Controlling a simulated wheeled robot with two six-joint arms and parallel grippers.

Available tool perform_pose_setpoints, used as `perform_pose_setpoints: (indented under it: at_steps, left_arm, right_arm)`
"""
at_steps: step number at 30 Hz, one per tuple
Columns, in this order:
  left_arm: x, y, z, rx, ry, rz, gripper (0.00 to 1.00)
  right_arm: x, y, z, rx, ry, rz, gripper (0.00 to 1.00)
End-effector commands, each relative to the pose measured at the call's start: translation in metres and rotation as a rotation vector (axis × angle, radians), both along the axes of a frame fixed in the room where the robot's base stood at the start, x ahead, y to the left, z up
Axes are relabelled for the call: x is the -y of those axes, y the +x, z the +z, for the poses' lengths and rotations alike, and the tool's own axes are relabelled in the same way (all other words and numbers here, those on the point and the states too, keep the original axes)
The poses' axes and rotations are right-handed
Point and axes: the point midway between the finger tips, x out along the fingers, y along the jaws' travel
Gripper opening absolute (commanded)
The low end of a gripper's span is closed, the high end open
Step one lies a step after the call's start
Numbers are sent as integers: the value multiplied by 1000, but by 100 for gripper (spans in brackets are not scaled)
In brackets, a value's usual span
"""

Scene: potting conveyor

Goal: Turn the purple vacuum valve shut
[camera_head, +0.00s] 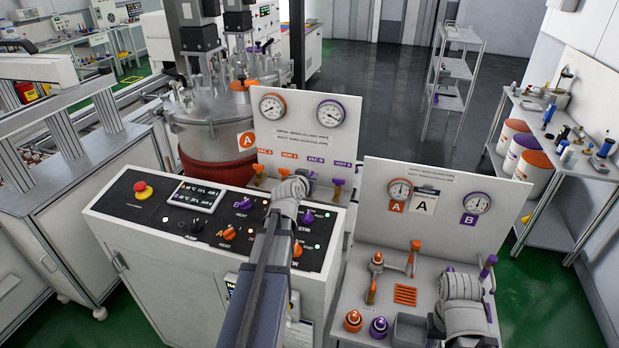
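The upright white panel on the console has a row of small valves under orange and purple labels. The purple vacuum valve (311,174) is under the purple VAC B label; only a small part of it shows behind my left gripper. My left gripper (303,183) is right at this valve, its arm reaching up from the bottom middle. Its fingers are too small and covered to tell whether they touch or grip the valve. My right gripper (462,285) is over the right-hand bench, seen from behind, with its fingertips hidden.
Orange valves (258,171) stand left of my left gripper, and another valve (338,184) is close on its right. The black control panel (180,211) with knobs and a red stop button lies below. Orange fittings (376,262) and a second gauge panel (440,180) are on the right bench.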

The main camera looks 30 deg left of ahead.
Motion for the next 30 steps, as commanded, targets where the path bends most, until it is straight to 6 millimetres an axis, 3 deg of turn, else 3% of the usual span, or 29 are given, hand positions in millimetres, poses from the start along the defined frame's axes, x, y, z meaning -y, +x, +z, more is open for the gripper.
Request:
perform_pose_setpoints:
  at_steps: [1, 7, 30]
  left_arm:
    - [0, 0, 0, 0, 0, 0, 21]
    - [0, 0, 0, 0, 0, 0, 0]
    - [3, 1, 0, -1, 4, 99, 0]
  right_arm:
    - [0, 0, 0, 0, 0, 0, 50]
    - [0, 0, 0, 0, 0, 0, 50]
    - [0, 0, 0, 0, 0, 0, 50]
